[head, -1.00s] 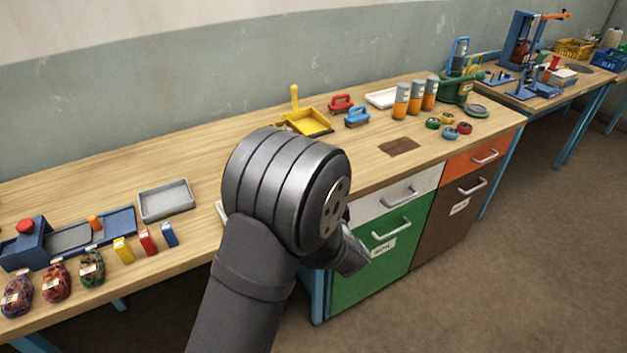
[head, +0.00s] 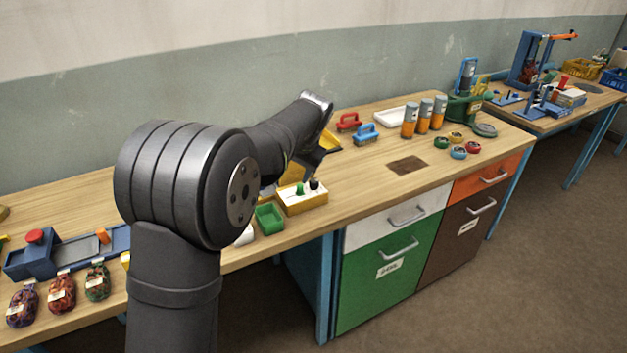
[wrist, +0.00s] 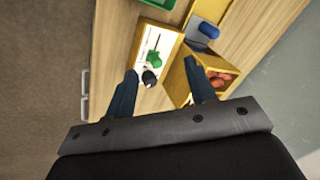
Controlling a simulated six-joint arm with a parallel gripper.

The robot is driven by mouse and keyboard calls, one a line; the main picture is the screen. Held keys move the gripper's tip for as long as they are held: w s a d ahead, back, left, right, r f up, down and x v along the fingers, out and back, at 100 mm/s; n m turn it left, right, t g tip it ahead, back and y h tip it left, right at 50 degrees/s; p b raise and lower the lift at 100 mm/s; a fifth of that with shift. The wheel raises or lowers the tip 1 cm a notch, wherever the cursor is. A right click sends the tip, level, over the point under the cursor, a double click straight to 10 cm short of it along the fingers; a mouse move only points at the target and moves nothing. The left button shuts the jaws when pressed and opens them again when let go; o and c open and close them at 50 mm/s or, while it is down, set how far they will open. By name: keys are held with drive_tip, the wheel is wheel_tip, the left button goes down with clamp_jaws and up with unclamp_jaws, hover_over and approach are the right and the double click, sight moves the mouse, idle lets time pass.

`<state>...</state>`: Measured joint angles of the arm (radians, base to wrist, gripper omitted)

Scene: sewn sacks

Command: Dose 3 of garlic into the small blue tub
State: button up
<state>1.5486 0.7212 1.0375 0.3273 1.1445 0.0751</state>
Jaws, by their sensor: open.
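My gripper (head: 308,172) points down over the bench, just above a yellow box with a white top (head: 303,199). In the wrist view my gripper (wrist: 160,82) is open, with a black knob (wrist: 149,78) between or below its fingers. A green knob (wrist: 154,58) stands beside it on the same white top. A second yellow box holding reddish-brown lumps (wrist: 218,78) lies by the right finger. A blue part (wrist: 208,30) shows above that box. I cannot tell which thing is the garlic. No tub is clearly the small blue one; a small round blue pot (head: 458,152) stands further right.
A green tray (head: 269,218) sits left of the white-topped box, near the front edge. Several orange-and-grey canisters (head: 424,115) and red and blue brushes (head: 366,134) stand behind. Netted sacks (head: 62,294) lie at left. Bench is clear around the brown patch (head: 407,165).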

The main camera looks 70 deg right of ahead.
drive_tip(key=s+d+r+n+g+h, duration=0.2)
drive_tip(key=d+r+g, duration=0.1)
drive_tip(key=r, duration=0.3)
approach(313, 180)
drive_tip(key=x, duration=0.9)
drive_tip(key=shift+s+f, duration=0.15)
drive_tip(key=shift+c, duration=0.4)
drive_tip(key=c, duration=0.9)
drive_tip(key=shift+m+g+y, duration=0.15)
drive_tip(key=shift+m+g, duration=0.45)
drive_tip(key=shift+m, duration=0.75)
drive_tip(key=shift+m+g+y, duration=0.15)
drive_tip(key=shift+m+g, duration=0.45)
drive_tip(key=shift+m, duration=0.75)
